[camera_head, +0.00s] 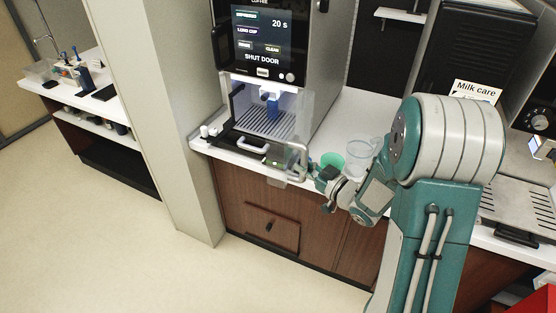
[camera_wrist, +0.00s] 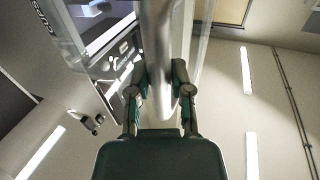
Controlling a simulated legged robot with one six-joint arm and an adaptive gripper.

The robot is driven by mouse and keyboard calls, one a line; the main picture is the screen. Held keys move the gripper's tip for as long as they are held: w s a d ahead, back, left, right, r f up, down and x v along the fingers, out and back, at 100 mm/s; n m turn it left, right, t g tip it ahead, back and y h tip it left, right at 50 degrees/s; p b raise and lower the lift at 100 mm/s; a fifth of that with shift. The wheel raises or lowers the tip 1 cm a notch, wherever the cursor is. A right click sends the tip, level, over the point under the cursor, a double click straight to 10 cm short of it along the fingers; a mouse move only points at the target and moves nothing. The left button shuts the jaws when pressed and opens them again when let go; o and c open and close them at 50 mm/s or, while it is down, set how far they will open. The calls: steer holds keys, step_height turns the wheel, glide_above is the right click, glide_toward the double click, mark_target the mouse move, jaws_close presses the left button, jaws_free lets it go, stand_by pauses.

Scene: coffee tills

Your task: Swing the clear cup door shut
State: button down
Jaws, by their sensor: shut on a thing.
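The coffee machine (camera_head: 262,50) stands on the counter, and its screen reads "SHUT DOOR". Its clear cup door (camera_head: 284,168) stands open, jutting out past the counter's front edge. The lit cup bay (camera_head: 262,122) behind it is exposed, with a small blue item (camera_head: 273,104) inside. A metal bar handle (camera_head: 303,153) is on the door's outer end. My gripper (camera_head: 316,172) is at this handle. In the wrist view the fingers (camera_wrist: 160,80) are shut around the upright handle bar (camera_wrist: 156,35), one on each side. The clear panel shows beside it.
A drawer-like tray with a pale handle (camera_head: 256,144) sits below the bay. A grey pillar (camera_head: 160,110) stands left. The floor (camera_head: 130,250) in front is clear.

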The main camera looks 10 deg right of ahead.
mark_target(286, 166)
steer(key=shift+w+a, duration=0.25)
steer(key=shift+a, duration=0.55)
steer(key=shift+w+a, duration=0.25)
steer(key=shift+a, duration=0.6)
steer(key=shift+w+a, duration=0.25)
steer(key=shift+a, duration=0.65)
steer(key=shift+w+a+r, duration=0.1)
steer(key=shift+w+a, duration=0.25)
steer(key=shift+a, duration=0.35)
steer(key=shift+w+a+f, duration=0.1)
steer(key=shift+w+a, duration=0.25)
steer(key=shift+a, duration=0.35)
steer(key=shift+w+a+r, duration=0.1)
steer(key=shift+w+a, duration=0.25)
steer(key=shift+a, duration=0.35)
steer(key=shift+w+a, duration=0.35)
steer(key=shift+a, duration=0.2)
steer(key=w+a, duration=0.4)
steer(key=shift+a, duration=0.3)
steer(key=shift+c, duration=2.3)
jaws_free()
steer(key=shift+a, duration=0.1)
